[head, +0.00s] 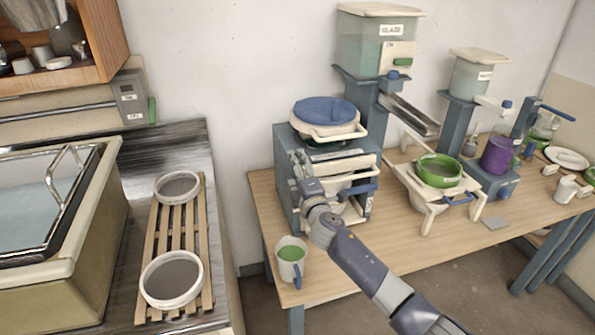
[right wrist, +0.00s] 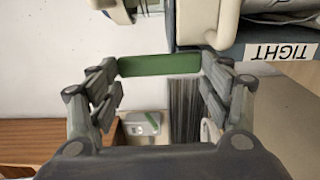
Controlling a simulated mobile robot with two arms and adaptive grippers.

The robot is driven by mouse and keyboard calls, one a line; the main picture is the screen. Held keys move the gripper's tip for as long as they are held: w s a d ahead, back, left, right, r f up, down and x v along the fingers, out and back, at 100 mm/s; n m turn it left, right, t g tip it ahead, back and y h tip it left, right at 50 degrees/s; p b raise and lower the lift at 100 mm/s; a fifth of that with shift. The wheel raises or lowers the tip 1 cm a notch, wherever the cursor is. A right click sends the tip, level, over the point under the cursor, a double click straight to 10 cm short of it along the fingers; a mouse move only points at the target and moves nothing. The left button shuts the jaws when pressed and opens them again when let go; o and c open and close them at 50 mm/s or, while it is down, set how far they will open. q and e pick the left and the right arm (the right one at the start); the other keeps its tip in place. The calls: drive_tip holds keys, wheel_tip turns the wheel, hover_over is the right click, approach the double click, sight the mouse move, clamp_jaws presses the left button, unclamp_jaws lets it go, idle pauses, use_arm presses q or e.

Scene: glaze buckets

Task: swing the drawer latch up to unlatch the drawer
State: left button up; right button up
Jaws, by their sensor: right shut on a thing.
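The blue-grey unit with a drawer (head: 345,208) stands at the left end of the wooden table, under a blue-lidded tub. My right gripper (head: 302,170) is at the left part of its front. In the right wrist view my right gripper (right wrist: 160,70) is shut on a green bar (right wrist: 158,66), apparently the drawer latch, with one finger at each end. In the head view the gripper hides the latch, so its angle cannot be told there. My left gripper is in neither view.
A green bowl (head: 438,171) on a white stand is to the right. A label reading TIGHT (right wrist: 283,51) shows beside the gripper.

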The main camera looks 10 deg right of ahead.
drive_tip(key=o, duration=1.5)
drive_tip(key=s, duration=1.2)
drive_tip(key=shift+d, duration=0.2)
drive_tip(key=shift+f, duration=0.1)
